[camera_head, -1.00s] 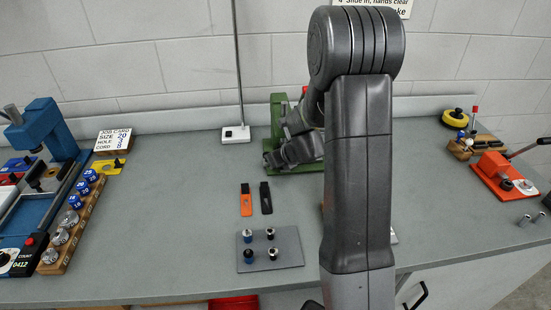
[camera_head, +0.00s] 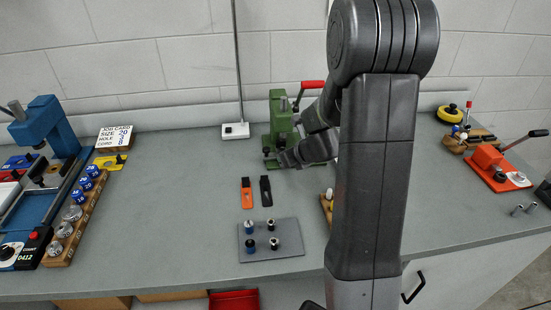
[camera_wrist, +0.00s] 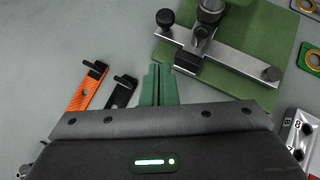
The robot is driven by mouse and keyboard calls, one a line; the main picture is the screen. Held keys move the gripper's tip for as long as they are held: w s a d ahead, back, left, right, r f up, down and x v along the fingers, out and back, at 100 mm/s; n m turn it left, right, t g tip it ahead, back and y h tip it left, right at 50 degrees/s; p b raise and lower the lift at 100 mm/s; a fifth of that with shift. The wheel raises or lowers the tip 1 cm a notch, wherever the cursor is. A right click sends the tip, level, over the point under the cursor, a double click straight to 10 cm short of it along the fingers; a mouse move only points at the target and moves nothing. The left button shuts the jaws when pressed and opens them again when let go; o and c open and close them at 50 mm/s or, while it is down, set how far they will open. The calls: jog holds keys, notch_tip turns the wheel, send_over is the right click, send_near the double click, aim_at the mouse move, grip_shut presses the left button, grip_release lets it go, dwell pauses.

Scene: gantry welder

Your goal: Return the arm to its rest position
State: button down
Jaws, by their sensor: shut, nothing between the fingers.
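My gripper (camera_head: 282,160) hangs over the bench in front of the green welder-like machine (camera_head: 281,118), with my arm reaching in from the right. In the wrist view its two green fingers (camera_wrist: 158,84) are together with nothing between them. The machine's green base and metal bar (camera_wrist: 228,52) lie just beyond the fingertips in that view. I cannot tell the exact gap between them. My arm hides part of the bench to the right of the machine.
An orange strap (camera_head: 247,193) and a black strap (camera_head: 266,191) lie on the grey bench (camera_head: 180,220). A grey plate (camera_head: 290,239) holds several small cylinders. A blue press (camera_head: 45,130) stands left. An orange lever tool (camera_head: 492,165) stands right. The bench's left middle is clear.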

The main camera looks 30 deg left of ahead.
jog(key=v, duration=0.6)
jog(key=shift+d, duration=0.15)
jog(key=shift+s, duration=0.1)
